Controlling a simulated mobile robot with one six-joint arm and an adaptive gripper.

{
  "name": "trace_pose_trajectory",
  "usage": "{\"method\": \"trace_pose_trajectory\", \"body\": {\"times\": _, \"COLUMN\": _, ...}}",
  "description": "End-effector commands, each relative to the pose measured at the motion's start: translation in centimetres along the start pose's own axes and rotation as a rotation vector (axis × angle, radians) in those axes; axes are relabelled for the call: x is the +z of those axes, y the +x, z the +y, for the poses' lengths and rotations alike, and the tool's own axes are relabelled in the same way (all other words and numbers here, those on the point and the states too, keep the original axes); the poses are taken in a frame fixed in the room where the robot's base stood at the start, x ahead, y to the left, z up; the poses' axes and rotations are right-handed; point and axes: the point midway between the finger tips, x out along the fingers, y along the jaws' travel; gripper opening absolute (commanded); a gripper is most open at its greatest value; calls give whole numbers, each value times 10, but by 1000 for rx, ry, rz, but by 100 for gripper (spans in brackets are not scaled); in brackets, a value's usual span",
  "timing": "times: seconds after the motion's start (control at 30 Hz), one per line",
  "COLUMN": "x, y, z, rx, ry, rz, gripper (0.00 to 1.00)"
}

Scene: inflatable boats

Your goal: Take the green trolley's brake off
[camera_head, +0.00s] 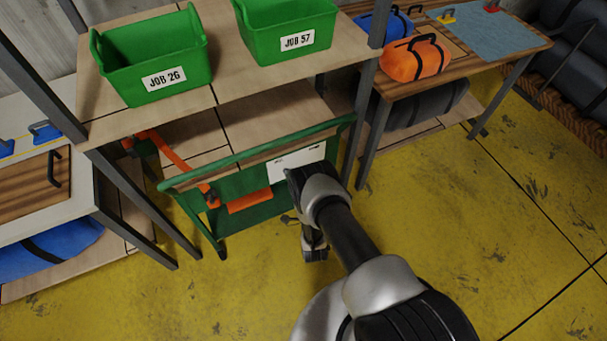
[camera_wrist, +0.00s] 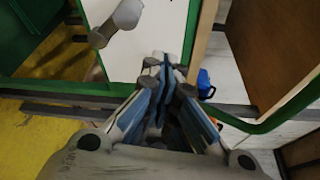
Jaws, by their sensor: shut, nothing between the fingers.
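The green trolley (camera_head: 262,150) stands under the shelf in the head view, with a white plate (camera_head: 297,165) on its near side. An orange bar (camera_head: 250,202) lies low on it and an orange strut (camera_head: 168,150) runs back at its left. My gripper (camera_head: 314,252) hangs in front of the trolley's right part. In the wrist view my gripper (camera_wrist: 166,68) is shut and empty, its fingertips close to a white panel (camera_wrist: 160,30). A grey rounded peg or lever (camera_wrist: 118,22) stands out there, left of the fingertips and apart from them. I cannot tell whether it is the brake.
Two green bins, JOB 26 (camera_head: 152,60) and JOB 57 (camera_head: 287,28), sit on the shelf above the trolley. Grey shelf posts (camera_head: 362,110) flank it. An orange bag (camera_head: 414,62) is on the right table. The yellow floor at right is clear.

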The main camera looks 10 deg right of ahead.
Motion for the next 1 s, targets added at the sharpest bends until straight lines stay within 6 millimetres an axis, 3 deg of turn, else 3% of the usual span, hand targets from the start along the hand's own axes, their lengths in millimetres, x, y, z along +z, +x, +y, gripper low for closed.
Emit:
{"method": "trace_pose_trajectory", "body": {"times": 0.1, "x": -4, "y": -23, "z": 7, "rx": 4, "ry": 0, "rz": 1, "gripper": 0}}
{"method": "trace_pose_trajectory", "body": {"times": 0.3, "x": -8, "y": -43, "z": 14, "rx": 2, "ry": 0, "rz": 0, "gripper": 0}}
{"method": "trace_pose_trajectory", "body": {"times": 1.0, "x": -9, "y": -46, "z": 15, "rx": 1, "ry": 1, "rz": 1, "gripper": 0}}
